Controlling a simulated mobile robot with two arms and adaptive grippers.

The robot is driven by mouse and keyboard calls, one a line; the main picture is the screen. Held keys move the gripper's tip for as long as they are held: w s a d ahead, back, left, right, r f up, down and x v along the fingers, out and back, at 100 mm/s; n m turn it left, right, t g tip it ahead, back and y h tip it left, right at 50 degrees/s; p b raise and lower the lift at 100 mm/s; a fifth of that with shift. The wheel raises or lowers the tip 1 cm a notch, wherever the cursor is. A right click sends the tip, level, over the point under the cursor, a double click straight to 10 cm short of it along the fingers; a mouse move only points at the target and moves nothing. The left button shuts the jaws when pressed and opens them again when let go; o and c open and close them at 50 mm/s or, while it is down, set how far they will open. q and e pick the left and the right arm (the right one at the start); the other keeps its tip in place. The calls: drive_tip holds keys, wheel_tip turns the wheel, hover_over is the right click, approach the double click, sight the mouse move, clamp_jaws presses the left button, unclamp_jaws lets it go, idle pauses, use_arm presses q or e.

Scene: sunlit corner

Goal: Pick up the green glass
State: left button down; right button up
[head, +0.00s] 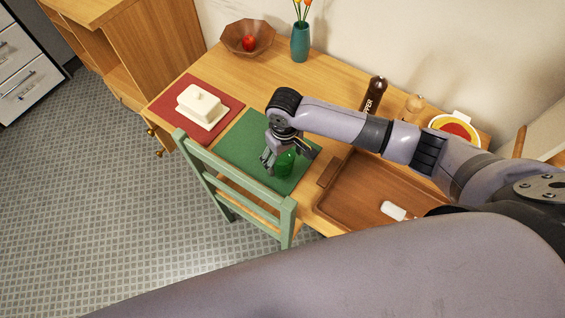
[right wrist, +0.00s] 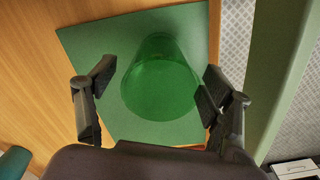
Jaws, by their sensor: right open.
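The green glass (head: 285,164) stands on the green placemat (head: 240,145) at the front of the wooden table. My right gripper (head: 279,155) is over the mat, right by the glass, and partly covers it. In the right wrist view the glass (right wrist: 160,82) sits between the two spread fingers of the right gripper (right wrist: 152,92). The left finger is apart from the glass. The right finger is close to its edge, and I cannot tell whether it touches. The gripper is open. My left gripper is not in view.
A green chair (head: 236,176) stands at the table's front edge, close to the glass. A brown tray (head: 345,205) lies to the right. A white butter dish (head: 201,103) sits on a red mat at left. A teal vase (head: 300,43), a bowl (head: 247,38) and a pepper mill (head: 374,93) stand behind.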

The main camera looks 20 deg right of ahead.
sight(282, 163)
drive_tip(key=shift+f, duration=0.35)
drive_tip(key=f, duration=0.2)
drive_tip(key=f+p, duration=0.1)
drive_tip(key=shift+w+a+f, duration=0.15)
drive_tip(key=shift+w+f, duration=0.05)
drive_tip(key=shift+w, duration=0.05)
drive_tip(key=shift+f, duration=0.5)
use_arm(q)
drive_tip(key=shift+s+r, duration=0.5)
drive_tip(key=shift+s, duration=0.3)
use_arm(e)
drive_tip(key=shift+c, duration=0.5)
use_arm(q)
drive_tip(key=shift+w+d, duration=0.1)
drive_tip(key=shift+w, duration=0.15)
use_arm(e)
drive_tip(key=c, duration=1.1)
